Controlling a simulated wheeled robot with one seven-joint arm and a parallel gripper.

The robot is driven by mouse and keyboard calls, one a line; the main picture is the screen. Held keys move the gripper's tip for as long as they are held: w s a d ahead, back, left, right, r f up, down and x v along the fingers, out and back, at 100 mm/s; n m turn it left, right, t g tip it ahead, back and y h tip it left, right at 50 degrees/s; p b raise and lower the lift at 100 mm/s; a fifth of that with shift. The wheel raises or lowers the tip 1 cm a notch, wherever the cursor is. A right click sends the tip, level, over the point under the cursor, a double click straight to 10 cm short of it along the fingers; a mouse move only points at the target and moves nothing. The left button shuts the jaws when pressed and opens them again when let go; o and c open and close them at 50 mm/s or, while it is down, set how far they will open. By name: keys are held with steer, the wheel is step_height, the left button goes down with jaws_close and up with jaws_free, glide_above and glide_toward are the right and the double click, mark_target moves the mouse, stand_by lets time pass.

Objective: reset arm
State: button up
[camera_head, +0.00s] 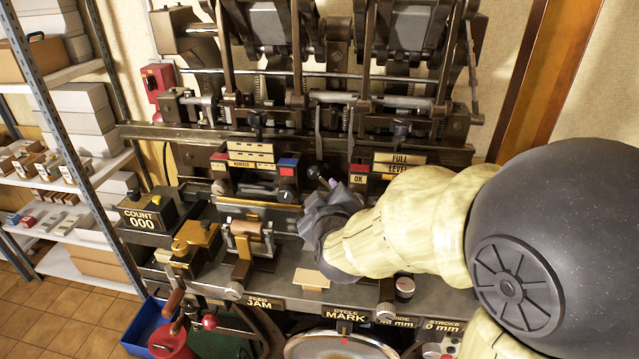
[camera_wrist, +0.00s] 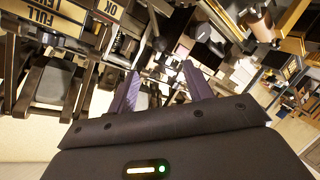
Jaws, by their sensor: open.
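My arm, in a cream sleeve, reaches in from the right in the head view. My gripper (camera_head: 322,205) is in front of the middle of the cam press (camera_head: 150,133), near its row of small labelled blocks and knobs. In the wrist view my gripper (camera_wrist: 163,88) shows two purple-grey fingers spread apart with nothing between them. The wrist picture is tilted, with the "FULL LEVEL" plate (camera_wrist: 68,18) and the "OK" label (camera_wrist: 110,9) upside down at upper left. My arm hides part of the press's right side.
A "COUNT 000" counter (camera_head: 145,216) stands on the left. A small tan plate (camera_head: 311,278) lies at the press's front edge. A blue bin (camera_head: 146,322) and a red-handled part (camera_head: 174,340) are below. Metal shelves with boxes (camera_head: 75,122) stand at far left, beside open tiled floor (camera_head: 70,309).

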steer(key=s+d+f+m+g, duration=0.4)
steer(key=s+d+f+g, duration=0.1)
steer(key=s+f+g, duration=0.1)
steer(key=s+d+f+m+g, duration=0.4)
steer(key=s+f+m+g, duration=0.1)
steer(key=s+f, duration=0.4)
steer(key=shift+s+d+f+g+h, duration=0.2)
steer(key=shift+s+d+g+h, duration=0.15)
steer(key=shift+s+g, duration=0.3)
steer(key=shift+s+a, duration=0.1)
